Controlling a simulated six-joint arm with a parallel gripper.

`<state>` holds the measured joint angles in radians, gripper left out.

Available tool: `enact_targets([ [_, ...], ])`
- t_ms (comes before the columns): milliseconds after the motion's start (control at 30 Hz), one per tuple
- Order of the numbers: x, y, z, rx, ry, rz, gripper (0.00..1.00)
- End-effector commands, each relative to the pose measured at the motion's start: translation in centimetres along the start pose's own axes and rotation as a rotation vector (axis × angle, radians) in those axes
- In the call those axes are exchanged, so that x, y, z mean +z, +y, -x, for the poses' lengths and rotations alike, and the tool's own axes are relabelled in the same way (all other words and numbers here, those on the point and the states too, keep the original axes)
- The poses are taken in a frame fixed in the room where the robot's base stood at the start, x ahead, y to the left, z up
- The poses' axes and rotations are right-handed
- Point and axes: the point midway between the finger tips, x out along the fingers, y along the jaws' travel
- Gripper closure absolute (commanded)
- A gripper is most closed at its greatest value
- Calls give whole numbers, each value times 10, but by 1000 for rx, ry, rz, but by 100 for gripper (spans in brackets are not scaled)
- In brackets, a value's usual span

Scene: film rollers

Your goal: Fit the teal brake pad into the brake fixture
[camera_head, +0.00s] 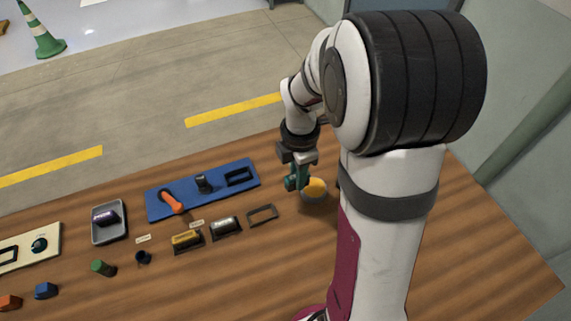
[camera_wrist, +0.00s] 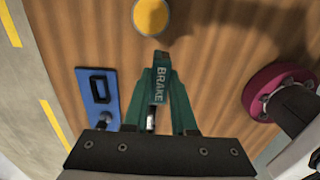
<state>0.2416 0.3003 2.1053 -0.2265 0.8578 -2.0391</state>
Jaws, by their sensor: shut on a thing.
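My gripper (camera_head: 297,183) is shut on the teal brake pad (camera_wrist: 162,78), held above the right part of the table. The pad's dark teal face reads "BRAKE" in the wrist view and sits between the teal fingers (camera_wrist: 160,110). In the head view I cannot separate the pad from the fingers. An empty dark rectangular frame (camera_head: 262,205) lies flat on the wood, left of and nearer than my gripper. Another black rectangular frame (camera_head: 239,178) is on the blue board (camera_head: 216,199). No label shows which one is the brake fixture.
A yellow-topped round object (camera_head: 317,187) stands just right of my gripper. An orange-handled tool (camera_head: 171,201) is on the blue board. Rollers (camera_head: 187,240) sit in holders left of the empty frame. A grey tray (camera_head: 95,233) is farther left. The front right of the table is clear.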

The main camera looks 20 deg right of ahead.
Motion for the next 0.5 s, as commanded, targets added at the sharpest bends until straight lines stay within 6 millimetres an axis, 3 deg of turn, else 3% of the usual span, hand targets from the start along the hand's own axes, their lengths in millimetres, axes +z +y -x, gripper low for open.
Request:
enact_targets([
  [100,-25,50,-1,0,0,8,100],
  [300,-83,117,-7,-2,0,5,100],
  [400,-102,132,-10,-2,1,1,100],
  [500,-109,138,-12,-1,1,-2,100],
])
